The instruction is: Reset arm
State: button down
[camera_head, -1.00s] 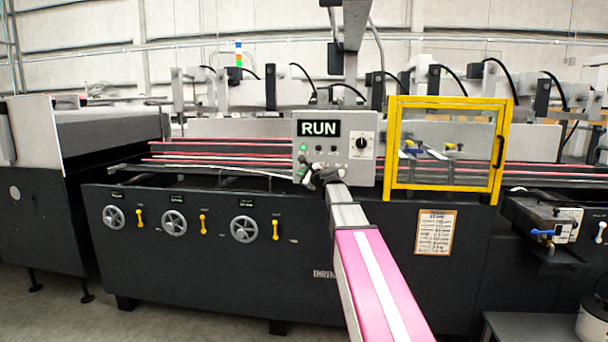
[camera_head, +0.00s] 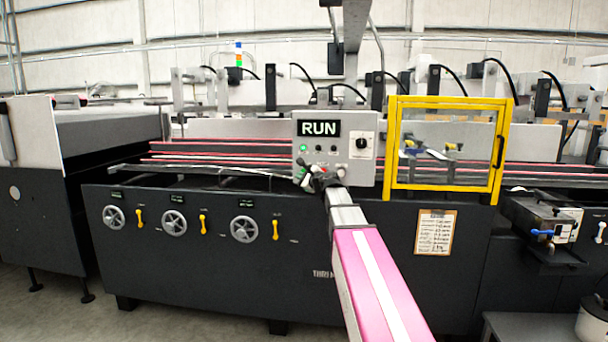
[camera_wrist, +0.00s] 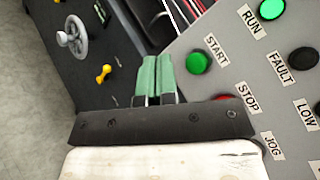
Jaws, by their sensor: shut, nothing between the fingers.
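My gripper (camera_head: 302,164) is at the lower left of the grey control panel (camera_head: 368,175) in the head view. In the wrist view its two green fingers (camera_wrist: 156,62) are side by side, shut and empty. The fingers lie left of the green START button (camera_wrist: 199,62), apart from it in the picture. The red STOP button (camera_wrist: 224,99) is partly hidden by my gripper's dark body. The green RUN lamp (camera_wrist: 271,9) is lit, and the panel's display (camera_head: 319,128) reads RUN.
The yellow-framed guard (camera_head: 393,150) stands right of the panel and looks closed. Handwheels (camera_head: 243,229) and yellow levers (camera_head: 275,229) line the machine's dark front. A blue-handled unit (camera_head: 541,232) juts out at right. Open floor shows at the lower left.

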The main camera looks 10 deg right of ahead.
jog(key=s+a+f+n+g+h, duration=0.15)
jog(key=s+f+n+g, duration=0.4)
jog(key=f, duration=0.85)
jog(key=s+a+f+n+g+h, duration=0.1)
jog(key=s+a+f+n+g, duration=0.35)
jog(key=s+f, duration=0.75)
jog(key=s+d+f+n+g+h, duration=0.2)
jog(key=s+f+n, duration=0.3)
jog(key=s+f, duration=0.3)
jog(key=s+d+f+n+g+h, duration=0.3)
jog(key=s+d+f+n, duration=0.1)
jog(key=s+f, duration=0.5)
jog(key=shift+s+d+f+n, duration=0.15)
jog(key=shift+s+d+n, duration=0.15)
jog(key=shift+n, duration=0.5)
jog(key=shift+h, duration=0.25)
